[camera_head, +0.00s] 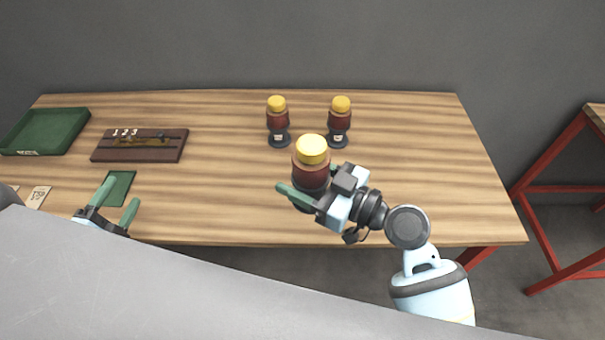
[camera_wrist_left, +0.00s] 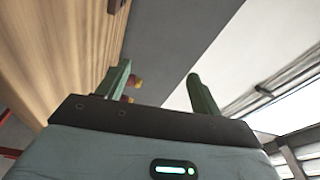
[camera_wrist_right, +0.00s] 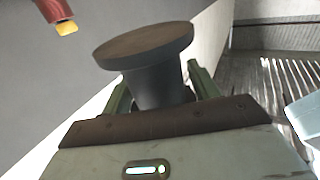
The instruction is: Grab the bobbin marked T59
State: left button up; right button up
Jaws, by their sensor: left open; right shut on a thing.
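My right gripper (camera_head: 307,196) is shut on a bobbin (camera_head: 310,168) with a copper-brown winding, a yellow top and a dark base. The right wrist view shows the held bobbin's dark round flange (camera_wrist_right: 145,45) and stem between the fingers. Two similar bobbins stand upright behind it on the table, a left one (camera_head: 277,120) and a right one (camera_head: 340,120). Each has a small pale label on its base, too small to read. No label shows on the held bobbin. My left gripper (camera_head: 118,203) is open and empty near the table's front left.
The wooden table (camera_head: 430,180) has free room at right. A red frame (camera_head: 560,190) stands beyond the right edge.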

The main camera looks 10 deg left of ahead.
jog(key=shift+r, duration=0.1)
pick_arm(q)
jog(key=s+a+f+m+g+y, duration=0.1)
jog(key=s+a+f+g+y, duration=0.3)
jog(key=s+f, duration=0.4)
jog(key=s+d+f+n+g+h, duration=0.2)
jog(key=d+f+n, duration=0.2)
jog(key=d, duration=0.6)
jog(key=s+d+f+n+g+h, duration=0.1)
jog(key=d+f+n, duration=0.4)
jog(key=d, duration=0.6)
jog(key=s+d+f+n+g+h, duration=0.2)
jog(key=d+f+n+h, duration=0.2)
jog(key=d, duration=0.6)
jog(key=shift+s+d+f+n+g, duration=0.3)
jog(key=shift+n+g, duration=0.1)
jog(key=shift+n, duration=0.3)
